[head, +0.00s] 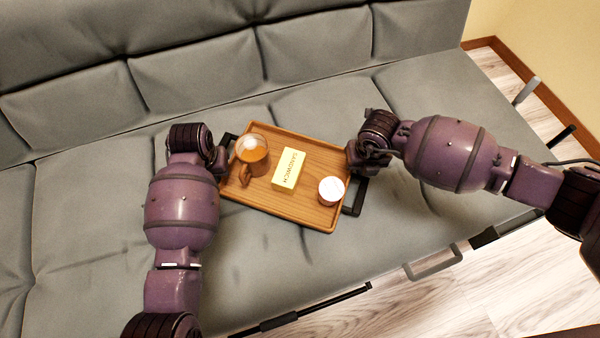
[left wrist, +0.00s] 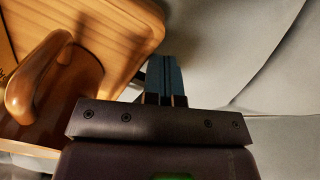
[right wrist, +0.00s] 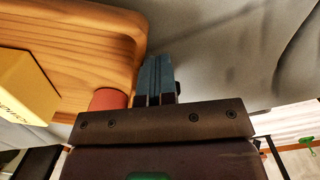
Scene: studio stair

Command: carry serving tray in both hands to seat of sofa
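The wooden serving tray (head: 312,160) is at the sofa seat (head: 110,205), level or nearly so; I cannot tell whether it touches the cushion. The grip points are partly hidden.
The sofa backrest (head: 195,75) runs behind the tray. Seat cushion lies free to the left and right. Metal sofa-frame parts (head: 433,262) edge the front, with pale wood floor (head: 480,285) beyond. A yellow wall (head: 560,40) stands at the right.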

